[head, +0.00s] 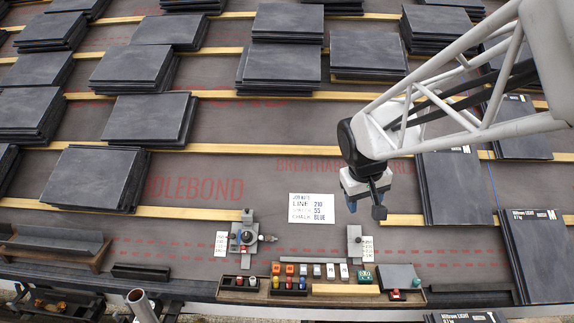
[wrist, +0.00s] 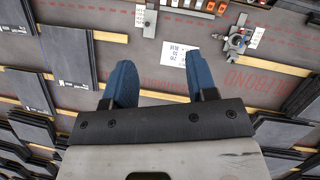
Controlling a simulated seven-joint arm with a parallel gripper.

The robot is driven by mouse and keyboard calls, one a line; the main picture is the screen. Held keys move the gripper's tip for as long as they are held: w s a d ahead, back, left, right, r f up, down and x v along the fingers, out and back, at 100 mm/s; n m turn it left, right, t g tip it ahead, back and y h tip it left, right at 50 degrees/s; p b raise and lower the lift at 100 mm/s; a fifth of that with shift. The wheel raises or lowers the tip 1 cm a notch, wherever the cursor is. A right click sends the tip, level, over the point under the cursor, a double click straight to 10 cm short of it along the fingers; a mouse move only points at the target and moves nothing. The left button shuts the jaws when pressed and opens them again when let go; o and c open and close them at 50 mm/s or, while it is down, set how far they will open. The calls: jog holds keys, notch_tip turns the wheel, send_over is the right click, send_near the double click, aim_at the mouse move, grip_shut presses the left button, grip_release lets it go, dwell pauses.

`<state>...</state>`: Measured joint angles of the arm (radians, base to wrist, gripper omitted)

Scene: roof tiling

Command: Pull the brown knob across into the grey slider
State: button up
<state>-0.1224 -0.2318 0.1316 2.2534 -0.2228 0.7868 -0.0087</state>
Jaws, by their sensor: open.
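My gripper (head: 366,206) hangs above the roof, right of the white note. In the wrist view its two blue fingers (wrist: 158,68) are apart with nothing between them. A grey metal fixture (head: 243,240) with a dark round top stands on the lower roof, left of my gripper. A small brownish knob (head: 269,238) seems to stick out from its right side; it is too small to be sure. A grey upright block (head: 354,244) stands further right, below my gripper. I cannot tell which grey part is the slider. The fixture also shows in the wrist view (wrist: 237,41).
A white note (head: 312,208) lies between fixture and gripper. A tray (head: 226,296) along the front edge holds small coloured blocks. Stacks of dark slates (head: 92,178) lie on wooden battens (head: 200,148). Slates (head: 452,190) also lie at right.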

jog(key=w+a+f+n, duration=0.1)
jog(key=w+a+f, duration=0.2)
jog(key=w, duration=0.3)
jog(key=w+a+f+n, duration=0.1)
jog(key=w+a+f, duration=0.15)
jog(key=w, duration=0.35)
jog(key=n+t, duration=0.1)
jog(key=n, duration=0.6)
send_over(269, 237)
jog(key=s+a, duration=0.2)
jog(key=s, duration=0.1)
notch_tip(269, 237, down, 36)
jog(key=shift+w+d+f, duration=0.15)
jog(key=shift+f, duration=0.05)
jog(key=shift+f, duration=0.2)
jog(key=shift+d+x, duration=0.2)
jog(key=shift+x, duration=3.5)
grip_shut()
